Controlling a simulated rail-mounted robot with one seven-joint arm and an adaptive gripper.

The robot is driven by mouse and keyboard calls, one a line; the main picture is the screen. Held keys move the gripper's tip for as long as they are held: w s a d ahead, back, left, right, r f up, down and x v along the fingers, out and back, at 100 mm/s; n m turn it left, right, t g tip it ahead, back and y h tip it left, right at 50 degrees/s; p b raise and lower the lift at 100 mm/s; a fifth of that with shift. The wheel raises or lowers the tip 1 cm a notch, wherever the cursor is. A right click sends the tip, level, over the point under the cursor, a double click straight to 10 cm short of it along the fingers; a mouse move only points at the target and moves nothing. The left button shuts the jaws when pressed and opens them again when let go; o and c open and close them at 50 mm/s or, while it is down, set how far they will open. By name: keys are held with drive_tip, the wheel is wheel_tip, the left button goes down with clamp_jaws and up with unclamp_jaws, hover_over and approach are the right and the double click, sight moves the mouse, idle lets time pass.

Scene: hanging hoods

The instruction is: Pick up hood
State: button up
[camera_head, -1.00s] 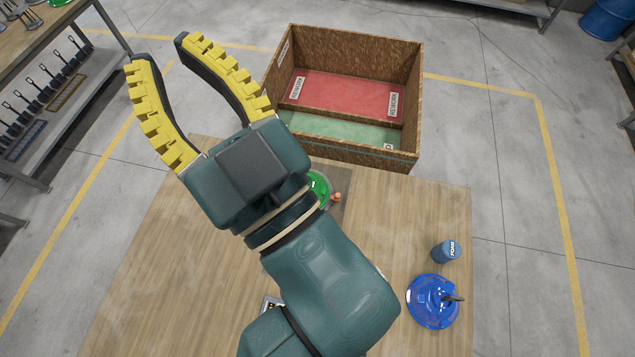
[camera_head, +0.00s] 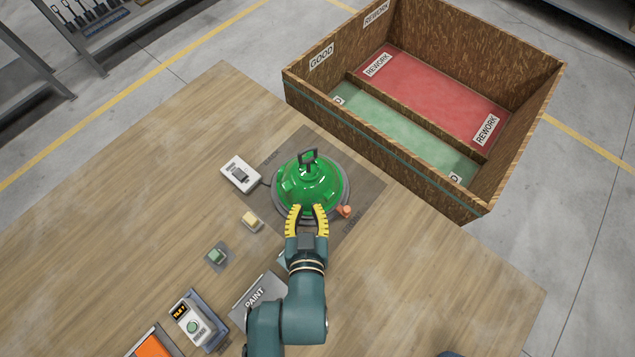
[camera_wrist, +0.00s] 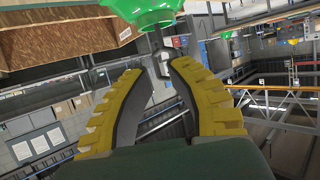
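A white switch box (camera_head: 240,174) and an orange knob (camera_head: 345,211) are beside the hood. A wooden crate (camera_head: 390,140) with red and green sections stands behind the table. Small devices and a PAINT panel (camera_head: 259,292) lie front left. The table's right side is mostly clear.

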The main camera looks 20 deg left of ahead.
sight(309, 166)
drive_tip(key=b+x, duration=0.1)
drive_tip(key=x, duration=0.4)
drive_tip(key=b+x, duration=0.1)
drive_tip(key=x, duration=0.4)
drive_tip(key=b+x, duration=0.1)
drive_tip(key=x, duration=0.4)
drive_tip(key=shift+w+r, duration=0.15)
drive_tip(key=shift+w, duration=0.25)
drive_tip(key=shift+s, duration=0.1)
clamp_jaws()
drive_tip(key=shift+r, duration=0.1)
